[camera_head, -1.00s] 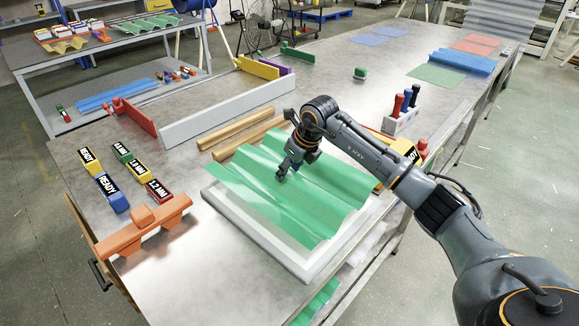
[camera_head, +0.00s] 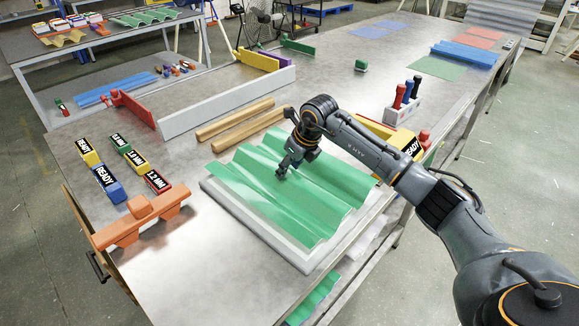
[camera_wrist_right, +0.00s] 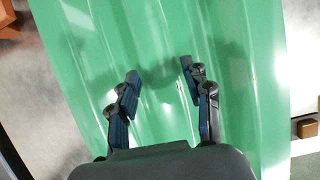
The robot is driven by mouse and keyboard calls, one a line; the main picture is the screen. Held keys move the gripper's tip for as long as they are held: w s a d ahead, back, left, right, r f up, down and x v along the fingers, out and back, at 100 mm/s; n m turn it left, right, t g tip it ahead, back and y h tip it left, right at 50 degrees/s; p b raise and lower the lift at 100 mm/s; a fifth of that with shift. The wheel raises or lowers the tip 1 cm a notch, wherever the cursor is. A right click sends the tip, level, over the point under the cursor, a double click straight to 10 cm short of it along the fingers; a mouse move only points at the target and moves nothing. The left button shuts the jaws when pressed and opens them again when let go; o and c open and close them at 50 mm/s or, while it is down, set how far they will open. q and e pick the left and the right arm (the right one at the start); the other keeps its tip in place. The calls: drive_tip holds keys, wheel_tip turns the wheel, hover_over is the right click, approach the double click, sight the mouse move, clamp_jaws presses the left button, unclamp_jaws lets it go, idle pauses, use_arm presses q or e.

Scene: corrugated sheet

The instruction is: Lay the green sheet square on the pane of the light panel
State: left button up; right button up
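The translucent green corrugated sheet (camera_head: 325,185) lies over the pale light panel (camera_head: 255,226), covering most of its pane. The panel's frame shows along the near left and near right sides. My right gripper (camera_head: 283,172) is over the sheet's left-middle part. In the right wrist view, the fingers of my right gripper (camera_wrist_right: 158,70) are spread apart with the green sheet (camera_wrist_right: 75,60) behind them and nothing visibly pinched. My left gripper is out of view.
Two wooden strips (camera_head: 235,127) lie behind the panel. An orange fixture (camera_head: 140,218) and labelled blocks (camera_head: 105,180) stand to the left.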

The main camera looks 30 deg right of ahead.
drive_tip(key=o, duration=0.4)
drive_tip(key=v, duration=1.2)
drive_tip(key=shift+d, duration=0.1)
